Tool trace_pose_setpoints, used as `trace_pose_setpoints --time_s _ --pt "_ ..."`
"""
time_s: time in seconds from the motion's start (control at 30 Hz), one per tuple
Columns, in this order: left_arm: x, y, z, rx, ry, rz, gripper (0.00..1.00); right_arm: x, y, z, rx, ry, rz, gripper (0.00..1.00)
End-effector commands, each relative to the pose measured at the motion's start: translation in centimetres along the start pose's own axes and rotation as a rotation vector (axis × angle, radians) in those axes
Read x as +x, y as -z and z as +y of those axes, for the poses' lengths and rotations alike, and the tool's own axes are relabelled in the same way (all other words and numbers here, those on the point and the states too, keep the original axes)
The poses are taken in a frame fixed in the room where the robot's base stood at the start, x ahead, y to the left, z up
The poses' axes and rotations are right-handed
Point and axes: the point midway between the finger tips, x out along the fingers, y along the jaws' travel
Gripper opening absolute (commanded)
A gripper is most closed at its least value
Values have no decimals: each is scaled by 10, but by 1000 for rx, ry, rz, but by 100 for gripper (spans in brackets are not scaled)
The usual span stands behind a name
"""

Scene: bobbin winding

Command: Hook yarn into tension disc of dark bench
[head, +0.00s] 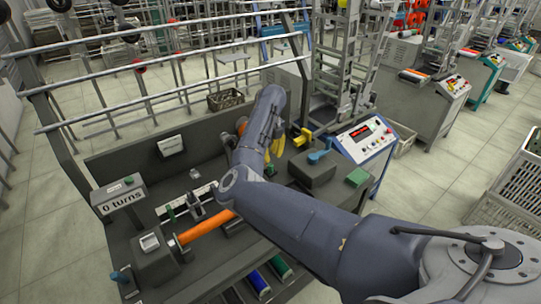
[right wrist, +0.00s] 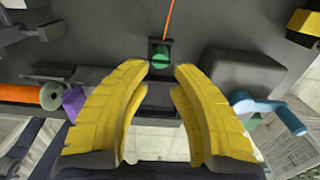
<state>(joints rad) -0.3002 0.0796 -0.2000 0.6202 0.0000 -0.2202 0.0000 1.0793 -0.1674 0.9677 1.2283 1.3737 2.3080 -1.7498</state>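The dark bench (head: 118,230) fills the lower left of the head view. In the right wrist view a green tension disc (right wrist: 161,57) sits in a black holder on the bench. Orange yarn (right wrist: 168,20) runs from the top edge down to the disc; I cannot tell whether it is hooked in. My right gripper (right wrist: 163,72) has its yellow fingers apart, with the disc showing just past the gap between the tips. Nothing is visibly gripped. In the head view my right arm hides the disc and most of that gripper. My left gripper is not in view.
A blue crank (right wrist: 268,108) is right of the fingers and a purple part (right wrist: 73,103) left. A control panel (head: 366,138) stands behind; metal rails (head: 160,65) cross the back.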

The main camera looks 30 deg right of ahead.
Motion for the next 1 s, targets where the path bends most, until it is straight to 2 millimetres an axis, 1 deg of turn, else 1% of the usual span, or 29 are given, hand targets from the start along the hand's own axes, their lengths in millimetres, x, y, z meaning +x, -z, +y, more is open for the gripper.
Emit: trace_pose_setpoints --time_s 0.03,0.1,0.13,0.37,0.47,0.57,1.0 --pt "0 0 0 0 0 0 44 0 0 0 0 0 0 29" --pt "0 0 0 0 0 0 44 0 0 0 0 0 0 37" --pt "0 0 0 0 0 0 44 0 0 0 0 0 0 38" --pt "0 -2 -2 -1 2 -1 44 0 0 0 0 0 0 38" --pt "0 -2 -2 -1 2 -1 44 -5 0 0 0 0 -1 38" --pt "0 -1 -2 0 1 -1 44 -16 -1 0 0 1 -4 38" --pt "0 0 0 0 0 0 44 -90 -1 0 0 0 -3 38"
